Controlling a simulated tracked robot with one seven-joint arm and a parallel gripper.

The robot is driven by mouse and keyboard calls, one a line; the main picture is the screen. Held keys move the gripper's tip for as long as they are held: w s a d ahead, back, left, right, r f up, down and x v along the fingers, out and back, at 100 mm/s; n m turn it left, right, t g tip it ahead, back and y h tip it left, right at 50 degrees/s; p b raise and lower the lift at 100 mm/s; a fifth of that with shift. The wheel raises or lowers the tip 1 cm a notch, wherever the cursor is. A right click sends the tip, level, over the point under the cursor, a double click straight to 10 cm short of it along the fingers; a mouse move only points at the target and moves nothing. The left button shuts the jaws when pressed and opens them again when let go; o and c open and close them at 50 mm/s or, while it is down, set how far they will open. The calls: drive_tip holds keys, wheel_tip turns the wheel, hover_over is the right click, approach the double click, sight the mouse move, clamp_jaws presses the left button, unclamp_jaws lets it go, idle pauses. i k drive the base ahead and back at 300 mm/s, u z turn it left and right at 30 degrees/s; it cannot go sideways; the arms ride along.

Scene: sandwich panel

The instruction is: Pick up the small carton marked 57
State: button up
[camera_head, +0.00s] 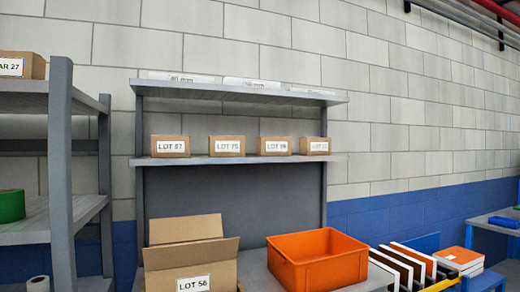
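Several small brown cartons stand in a row on the middle shelf of the grey rack. The leftmost carton (170,146) has a white label that looks like LOT 57 or LOT 37; the first digit is blurred. The second carton (227,146) looks like LOT 75. The third carton (275,146) has a label whose digits I cannot read surely. The rightmost carton (315,146) is also too blurred to read. The cartons stand upright, with gaps between them. My gripper is not in view.
An open box (191,260) marked LOT 56 or 58 and an orange bin (317,262) stand on the surface below. The rack's upper shelf (240,93) overhangs the cartons. A left rack (62,170) holds a green roll (11,206). Upright panels (405,262) stand at right.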

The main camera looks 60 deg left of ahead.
sight(161, 146)
drive_tip(key=z, duration=0.8)
drive_tip(key=i, duration=0.1)
drive_tip(key=u, duration=2.65)
drive_tip(key=k, duration=0.95)
drive_tip(key=u, duration=0.45)
drive_tip(key=i, duration=1.05)
drive_tip(key=z, duration=0.05)
